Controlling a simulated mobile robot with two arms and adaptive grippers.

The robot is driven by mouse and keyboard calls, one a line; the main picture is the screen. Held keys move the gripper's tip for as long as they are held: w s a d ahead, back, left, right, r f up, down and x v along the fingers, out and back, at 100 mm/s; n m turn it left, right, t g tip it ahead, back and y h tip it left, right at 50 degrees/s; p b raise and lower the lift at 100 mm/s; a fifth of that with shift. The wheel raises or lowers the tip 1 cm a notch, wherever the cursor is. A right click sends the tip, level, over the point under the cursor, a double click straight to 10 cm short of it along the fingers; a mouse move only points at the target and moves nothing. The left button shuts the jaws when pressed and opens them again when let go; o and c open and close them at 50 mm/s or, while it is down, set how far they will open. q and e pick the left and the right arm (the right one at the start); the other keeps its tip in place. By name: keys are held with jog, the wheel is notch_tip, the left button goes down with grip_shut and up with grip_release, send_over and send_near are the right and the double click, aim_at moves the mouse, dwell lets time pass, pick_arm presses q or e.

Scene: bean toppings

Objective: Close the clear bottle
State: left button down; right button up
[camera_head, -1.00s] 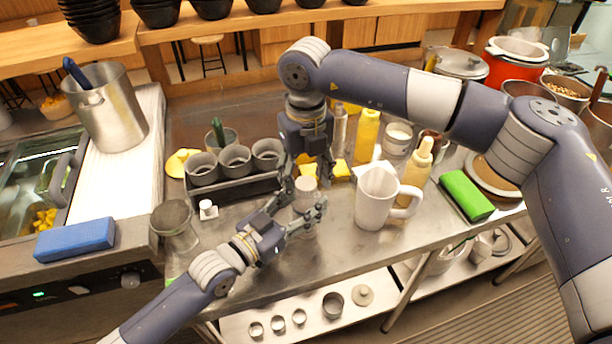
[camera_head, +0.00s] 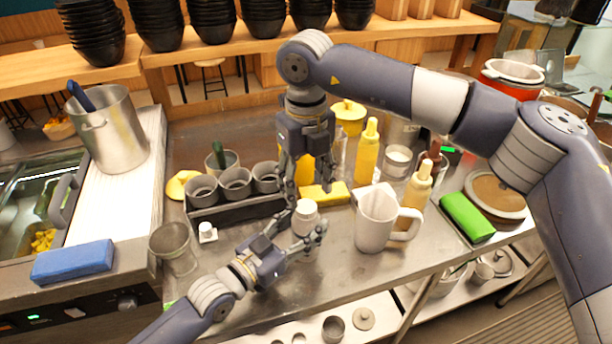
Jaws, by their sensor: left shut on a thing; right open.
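The clear bottle (camera_head: 303,222) stands upright near the front of the steel counter, with a white cap (camera_head: 306,207) at its top. Whether the cap is fully seated cannot be told. My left gripper (camera_head: 304,242) comes in from the lower left and is shut around the bottle's body, hiding part of it. My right gripper (camera_head: 298,197) points down from above, open, with its fingers just above and beside the cap. It holds nothing visible.
A white mug (camera_head: 376,222) and yellow sauce bottles (camera_head: 367,150) stand close on the right. A dark rack with grey cups (camera_head: 235,183) is at left behind. A small white item (camera_head: 207,231) and a metal-rimmed glass (camera_head: 172,248) stand at left.

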aim_at(306, 206)
jog(key=n, duration=0.1)
jog(key=r+n, duration=0.1)
jog(key=n, duration=0.3)
jog(key=shift+r, duration=0.25)
jog(key=n, duration=0.2)
jog(key=r+n, duration=0.1)
jog(key=n, duration=0.3)
jog(key=shift+r, duration=0.3)
jog(key=shift+f, duration=4)
jog(key=c, duration=1.1)
